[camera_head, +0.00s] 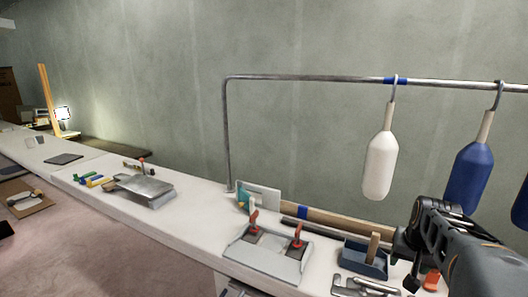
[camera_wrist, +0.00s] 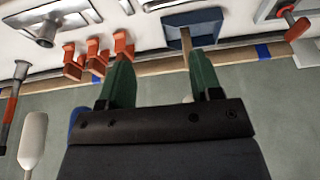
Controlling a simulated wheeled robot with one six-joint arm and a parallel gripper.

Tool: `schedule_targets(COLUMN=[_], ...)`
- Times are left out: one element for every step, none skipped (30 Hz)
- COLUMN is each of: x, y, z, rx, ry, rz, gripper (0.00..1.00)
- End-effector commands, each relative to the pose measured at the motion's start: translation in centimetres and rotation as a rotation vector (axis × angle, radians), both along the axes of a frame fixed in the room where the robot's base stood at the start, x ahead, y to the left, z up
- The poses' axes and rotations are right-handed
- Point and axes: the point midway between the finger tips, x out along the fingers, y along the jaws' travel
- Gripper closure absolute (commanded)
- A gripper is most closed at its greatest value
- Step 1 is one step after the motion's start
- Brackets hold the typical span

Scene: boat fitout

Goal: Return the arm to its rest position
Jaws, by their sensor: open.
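My gripper (camera_wrist: 158,60) shows in the wrist view with two green fingers spread apart. No held object shows between them. Beyond the fingertips are a blue box (camera_wrist: 205,22) with a wooden handle in it and several orange clamps (camera_wrist: 97,57). In the head view my arm (camera_head: 475,258) comes in at the lower right, over the bench's right end. The blue box (camera_head: 361,258) stands just left of it there. The fingertips are hard to make out in the head view.
A long white bench (camera_head: 207,214) runs to the far left. On it are a grey tray with red-handled tools (camera_head: 268,252) and a metal plate (camera_head: 146,190). A metal rail (camera_head: 300,78) carries a white fender (camera_head: 380,165) and a blue fender (camera_head: 469,175) close to my arm.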

Motion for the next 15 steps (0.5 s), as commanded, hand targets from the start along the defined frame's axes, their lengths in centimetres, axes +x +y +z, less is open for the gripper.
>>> schedule_targets(x=[-0.6, -0.9, -1.5, -1.9, -2.4, -3.1, -3.6, -4.2, -5.1, -5.8, -6.5, -7.5, -8.1, -8.8, -9.5], y=[1.2, 1.9, 3.0, 3.8, 4.8, 6.0, 7.1, 8.0, 9.5, 10.6, 11.6, 13.0, 14.0, 14.8, 15.8], z=[0.1, 0.0, 0.0, -0.1, 0.0, -0.1, 0.0, 0.0, 0.2, 0.3, 0.4, 0.7, 0.9, 1.1, 1.4], rx=[0.005, 0.007, 0.01, 0.012, 0.014, 0.016, 0.017, 0.018, 0.019, 0.018, 0.017, 0.015, 0.013, 0.011, 0.008], ry=[0.009, 0.014, 0.019, 0.024, 0.03, 0.037, 0.04, 0.044, 0.049, 0.051, 0.052, 0.052, 0.052, 0.05, 0.046], rz=[0.018, 0.028, 0.044, 0.058, 0.075, 0.097, 0.117, 0.137, 0.171, 0.198, 0.224, 0.264, 0.294, 0.323, 0.358], gripper=[0.41, 0.41, 0.41, 0.41, 0.41, 0.41, 0.41, 0.41, 0.41, 0.41, 0.41, 0.41, 0.41, 0.41, 0.41])
